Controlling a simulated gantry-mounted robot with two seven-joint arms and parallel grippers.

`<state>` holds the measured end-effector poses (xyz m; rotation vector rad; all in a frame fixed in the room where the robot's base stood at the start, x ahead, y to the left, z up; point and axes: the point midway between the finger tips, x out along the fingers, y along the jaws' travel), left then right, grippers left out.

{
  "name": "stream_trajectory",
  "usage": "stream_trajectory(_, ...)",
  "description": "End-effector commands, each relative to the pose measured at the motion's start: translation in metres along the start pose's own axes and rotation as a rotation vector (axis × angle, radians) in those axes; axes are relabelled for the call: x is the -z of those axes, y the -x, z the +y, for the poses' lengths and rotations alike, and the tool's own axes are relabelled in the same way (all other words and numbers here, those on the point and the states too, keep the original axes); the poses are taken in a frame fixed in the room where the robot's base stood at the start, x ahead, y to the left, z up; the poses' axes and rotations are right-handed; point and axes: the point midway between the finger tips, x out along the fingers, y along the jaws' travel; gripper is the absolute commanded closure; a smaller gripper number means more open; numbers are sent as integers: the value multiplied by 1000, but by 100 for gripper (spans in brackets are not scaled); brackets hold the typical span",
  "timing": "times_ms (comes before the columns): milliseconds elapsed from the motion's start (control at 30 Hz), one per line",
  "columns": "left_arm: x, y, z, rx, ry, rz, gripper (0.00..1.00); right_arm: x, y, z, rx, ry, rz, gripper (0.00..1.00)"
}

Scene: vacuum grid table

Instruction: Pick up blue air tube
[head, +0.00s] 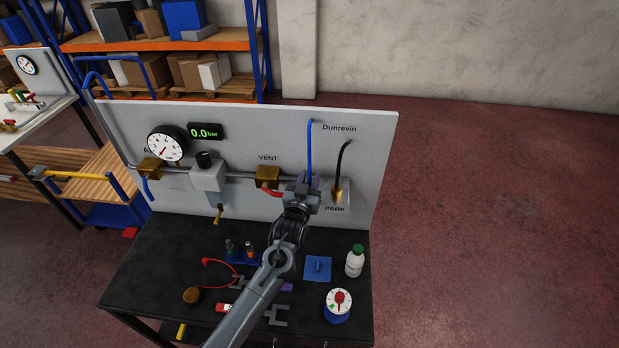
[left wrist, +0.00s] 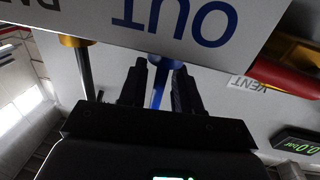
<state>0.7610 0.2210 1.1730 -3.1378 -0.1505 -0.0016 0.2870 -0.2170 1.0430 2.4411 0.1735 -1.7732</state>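In the left wrist view the blue tube (left wrist: 158,88) lies between the two dark fingers of my left gripper (left wrist: 160,85). Gaps show on both sides, so the fingers look open around it. A pale plate marked OUT (left wrist: 190,25) covers the area beyond the fingertips. My right gripper is not in view.
A black tube (head: 342,158) stands in the brass PARK fitting (head: 337,192), just right of the gripper. The brass VENT valve (head: 267,177) with a red handle is close on the left. Below, the dark table holds a white bottle (head: 355,262), a blue plate (head: 317,269) and small parts.

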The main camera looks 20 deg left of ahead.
Motion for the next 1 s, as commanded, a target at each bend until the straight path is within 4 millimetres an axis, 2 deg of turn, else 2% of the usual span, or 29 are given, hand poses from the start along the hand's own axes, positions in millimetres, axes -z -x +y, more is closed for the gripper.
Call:
stream_trajectory(167,0,0,0,0,0,0,67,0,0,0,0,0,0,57)
stream_trajectory(300,0,0,0,0,0,-1,89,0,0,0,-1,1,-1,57)
stream_trajectory(400,0,0,0,0,0,-1,100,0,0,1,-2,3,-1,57)
stream_trajectory(767,1,0,0,0,0,0,100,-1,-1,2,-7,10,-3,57)
stream_trajectory(1000,16,0,0,0,2,2,100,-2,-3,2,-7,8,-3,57)
